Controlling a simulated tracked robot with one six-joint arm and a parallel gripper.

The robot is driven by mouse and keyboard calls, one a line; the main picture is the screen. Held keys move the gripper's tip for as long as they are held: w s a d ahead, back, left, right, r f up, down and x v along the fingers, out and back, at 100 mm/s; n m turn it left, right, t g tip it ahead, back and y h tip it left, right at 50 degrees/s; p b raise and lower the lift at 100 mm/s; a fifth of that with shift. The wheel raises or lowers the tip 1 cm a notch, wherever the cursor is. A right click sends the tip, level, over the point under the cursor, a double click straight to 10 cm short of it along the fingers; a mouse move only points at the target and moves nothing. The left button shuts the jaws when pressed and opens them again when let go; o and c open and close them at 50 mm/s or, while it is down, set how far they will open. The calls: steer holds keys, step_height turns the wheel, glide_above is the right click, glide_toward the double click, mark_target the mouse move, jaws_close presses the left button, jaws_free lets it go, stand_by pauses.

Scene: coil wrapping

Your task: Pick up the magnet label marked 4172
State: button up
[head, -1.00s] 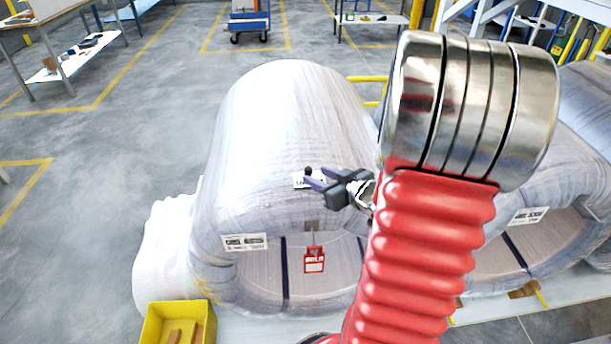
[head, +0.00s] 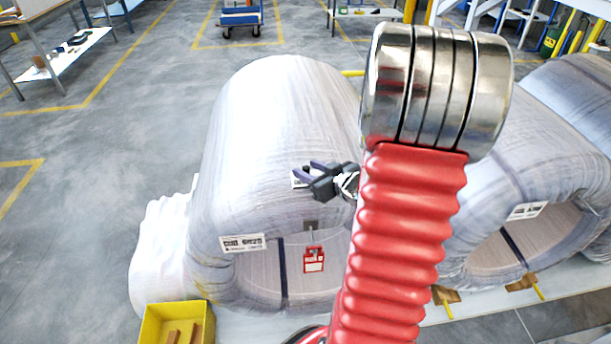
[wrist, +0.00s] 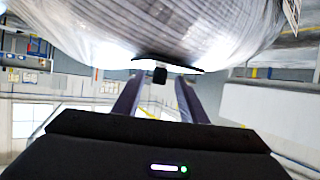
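A white label plate (head: 297,181) lies on the front upper side of the wrapped coil, partly hidden by my gripper; no number can be read on it. In the wrist view, a thin dark plate edge (wrist: 185,65) with a black knob (wrist: 160,76) shows against the wrap, apparently this label seen edge-on. My gripper (head: 306,171) is open at the label. In the wrist view its two fingers (wrist: 158,84) stand apart, one on each side of the knob, near their tips. Whether they touch it I cannot tell.
A second coil (head: 560,130) stands at right. A yellow bin (head: 150,325) with brown pieces is at lower left. Grey floor on the left is open.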

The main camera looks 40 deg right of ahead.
steer(key=shift+d, duration=0.1)
steer(key=shift+c, duration=0.4)
jaws_close()
